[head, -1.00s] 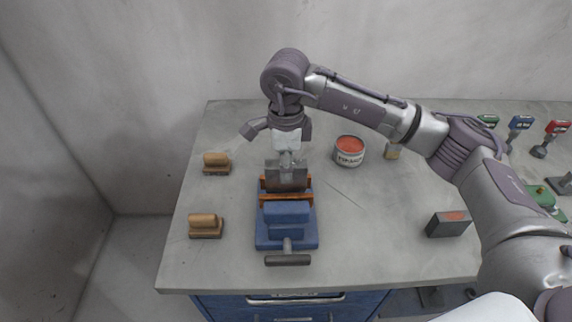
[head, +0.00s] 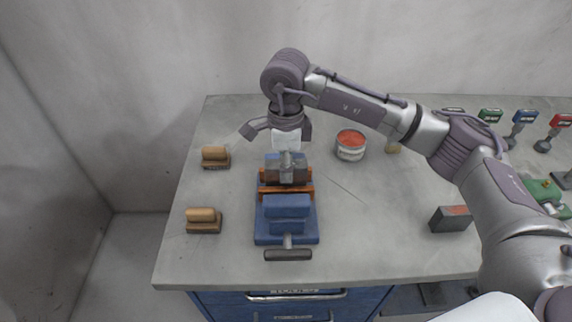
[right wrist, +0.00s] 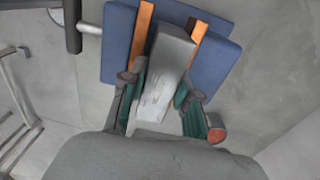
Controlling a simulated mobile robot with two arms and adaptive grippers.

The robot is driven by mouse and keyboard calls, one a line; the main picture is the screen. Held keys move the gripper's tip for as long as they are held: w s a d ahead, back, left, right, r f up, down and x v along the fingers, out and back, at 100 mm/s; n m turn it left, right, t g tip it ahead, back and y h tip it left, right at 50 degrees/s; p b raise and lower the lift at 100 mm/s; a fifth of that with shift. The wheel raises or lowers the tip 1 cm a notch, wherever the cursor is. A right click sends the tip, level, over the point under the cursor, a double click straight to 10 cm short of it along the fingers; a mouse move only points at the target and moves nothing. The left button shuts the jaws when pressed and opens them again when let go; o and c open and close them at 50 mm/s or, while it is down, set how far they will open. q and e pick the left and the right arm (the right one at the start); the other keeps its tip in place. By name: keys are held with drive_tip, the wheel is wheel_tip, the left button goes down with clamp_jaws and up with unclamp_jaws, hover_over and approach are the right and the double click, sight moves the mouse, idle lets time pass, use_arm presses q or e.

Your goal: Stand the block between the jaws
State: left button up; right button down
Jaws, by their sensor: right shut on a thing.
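The grey block (head: 300,176) is in my right gripper (head: 287,167), which points down over the blue vise (head: 287,233). The block sits between the vise's two orange jaws (head: 287,189), with its lower part hidden behind the near jaw in the head view. In the right wrist view, the block (right wrist: 172,50) lies between the orange jaws (right wrist: 144,35), and the green-padded fingers of the right gripper (right wrist: 161,92) are on either side of it. Whether its bottom touches the vise is hidden. My left gripper is not in view.
Two wooden-handled brushes (head: 204,220) lie left of the vise. A tin with a red top (head: 351,146) stands to the back right, and a dark grey block with a reddish top (head: 451,219) lies farther right. Several coloured-handled tools (head: 522,122) stand at the far right.

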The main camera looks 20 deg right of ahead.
drive_tip(key=shift+w+f+b, duration=0.1)
drive_tip(key=shift+f+b, duration=0.25)
drive_tip(key=shift+b, duration=0.05)
drive_tip(key=c, duration=0.8)
unclamp_jaws()
drive_tip(key=shift+o, duration=0.2)
drive_tip(key=shift+f, duration=0.15)
wheel_tip(320, 180, up, 12)
